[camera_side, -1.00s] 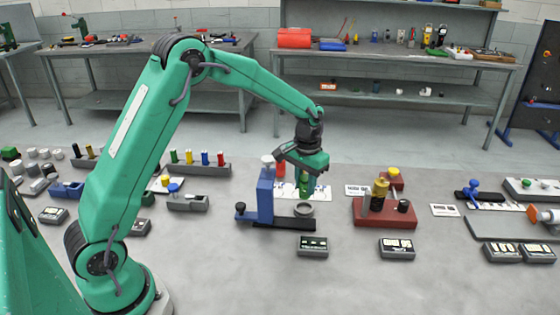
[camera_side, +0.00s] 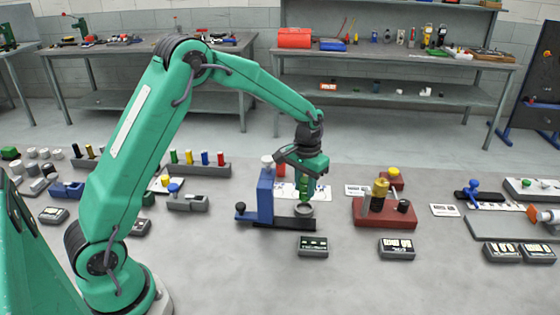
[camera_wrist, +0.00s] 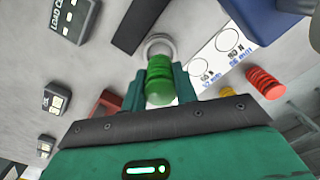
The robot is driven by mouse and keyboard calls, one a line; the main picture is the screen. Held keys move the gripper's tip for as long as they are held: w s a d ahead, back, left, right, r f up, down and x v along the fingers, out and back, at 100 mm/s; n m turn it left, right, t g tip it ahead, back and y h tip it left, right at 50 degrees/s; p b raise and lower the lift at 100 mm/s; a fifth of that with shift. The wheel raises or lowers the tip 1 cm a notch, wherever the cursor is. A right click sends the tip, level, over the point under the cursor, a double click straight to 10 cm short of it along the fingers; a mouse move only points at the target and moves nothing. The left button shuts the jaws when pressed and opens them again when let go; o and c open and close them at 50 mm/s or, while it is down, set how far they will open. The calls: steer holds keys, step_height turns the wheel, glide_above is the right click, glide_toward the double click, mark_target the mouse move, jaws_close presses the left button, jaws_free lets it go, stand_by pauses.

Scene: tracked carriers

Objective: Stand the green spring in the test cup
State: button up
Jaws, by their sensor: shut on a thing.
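The green spring (camera_wrist: 159,88) is held between the jaws of my gripper (camera_side: 306,186), upright in the side view. The test cup (camera_side: 304,210) is a small grey ring on the dark base of the blue fixture. The spring's lower end is directly above the cup's rim or just at it in the side view; I cannot tell whether it is inside. In the wrist view the cup (camera_wrist: 159,42) shows as a pale ring just beyond the spring, partly hidden by it.
The blue fixture (camera_side: 265,195) stands left of my gripper. A red spring (camera_wrist: 265,83) and a yellow spring (camera_wrist: 226,98) stand by a white marked card (camera_wrist: 218,58). A dark red fixture (camera_side: 385,214) is to the right. A labelled box (camera_side: 313,246) lies in front.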

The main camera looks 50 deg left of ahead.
mark_target(304, 196)
steer(key=shift+f, duration=2.05)
stand_by(2.8)
steer(key=o, duration=1.6)
steer(key=shift+c, duration=0.2)
steer(key=shift+r, duration=0.1)
steer(key=shift+r, duration=3.4)
